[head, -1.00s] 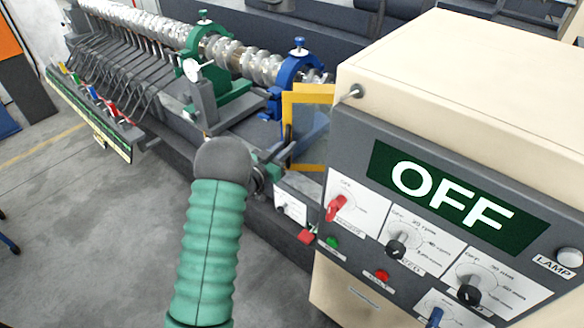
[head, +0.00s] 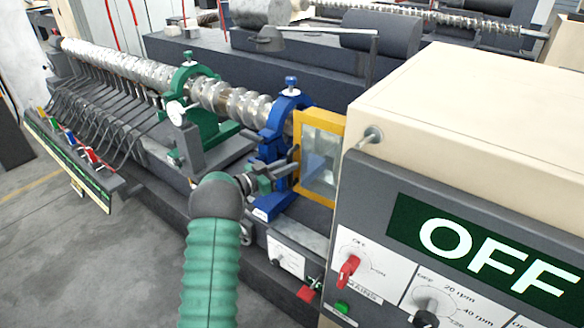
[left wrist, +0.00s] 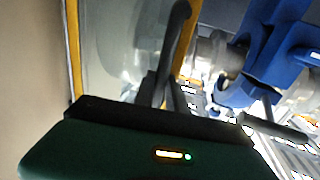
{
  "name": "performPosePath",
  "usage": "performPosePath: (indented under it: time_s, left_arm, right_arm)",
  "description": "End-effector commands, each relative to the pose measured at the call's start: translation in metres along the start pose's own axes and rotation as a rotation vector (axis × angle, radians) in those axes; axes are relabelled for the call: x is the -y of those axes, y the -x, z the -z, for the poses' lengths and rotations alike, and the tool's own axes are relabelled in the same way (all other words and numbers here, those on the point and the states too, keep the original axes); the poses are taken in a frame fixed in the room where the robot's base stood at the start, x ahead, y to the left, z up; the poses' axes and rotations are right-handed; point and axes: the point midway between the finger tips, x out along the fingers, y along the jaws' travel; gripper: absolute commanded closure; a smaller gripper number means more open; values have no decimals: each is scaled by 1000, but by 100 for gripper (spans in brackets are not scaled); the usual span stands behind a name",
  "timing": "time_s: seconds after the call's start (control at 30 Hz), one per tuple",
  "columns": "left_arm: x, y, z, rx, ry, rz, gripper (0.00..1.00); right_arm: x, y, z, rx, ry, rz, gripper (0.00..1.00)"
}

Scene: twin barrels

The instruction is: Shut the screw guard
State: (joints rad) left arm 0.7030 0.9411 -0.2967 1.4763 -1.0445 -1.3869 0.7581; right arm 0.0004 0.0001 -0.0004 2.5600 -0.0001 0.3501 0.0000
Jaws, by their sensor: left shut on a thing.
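The screw guard (head: 322,160) is a yellow-framed clear panel. It stands upright between the blue clamp ring and the cream control cabinet, its right side close to the cabinet. In the left wrist view, its clear pane and yellow edges (left wrist: 186,62) fill the upper left. My left gripper (head: 284,172), at the end of the green-sleeved arm, is at the guard's left edge. It is shut on the guard's dark handle (left wrist: 172,55), which rises from the jaws in the left wrist view. The fingertips are small and partly hidden. My right gripper is out of view.
The long metal screw (head: 235,102) lies in a green clamp (head: 200,105) and a blue clamp (head: 275,135), close left of the guard. The cabinet (head: 470,120) shows OFF, with knobs on its front. A lever rack (head: 75,150) stands at left; open floor lies below it.

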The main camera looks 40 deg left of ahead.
Motion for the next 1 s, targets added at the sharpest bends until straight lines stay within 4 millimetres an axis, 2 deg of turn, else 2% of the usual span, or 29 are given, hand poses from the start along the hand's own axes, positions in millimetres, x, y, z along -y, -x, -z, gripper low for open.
performPosePath:
  time_s: [0.37,0.4,0.57,0.87,1.0]
  left_arm:
    - [-5,-3,0,-2,2,-10,100]
    - [-5,-3,0,-2,2,-10,82]
    - [-3,-2,0,-3,3,-9,62]
    - [1,2,0,-5,3,-4,62]
    - [2,19,-2,-5,2,-2,62]
  right_arm:
    - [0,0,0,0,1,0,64]
    - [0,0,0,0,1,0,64]
    - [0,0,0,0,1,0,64]
    - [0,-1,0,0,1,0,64]
    - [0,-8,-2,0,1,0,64]
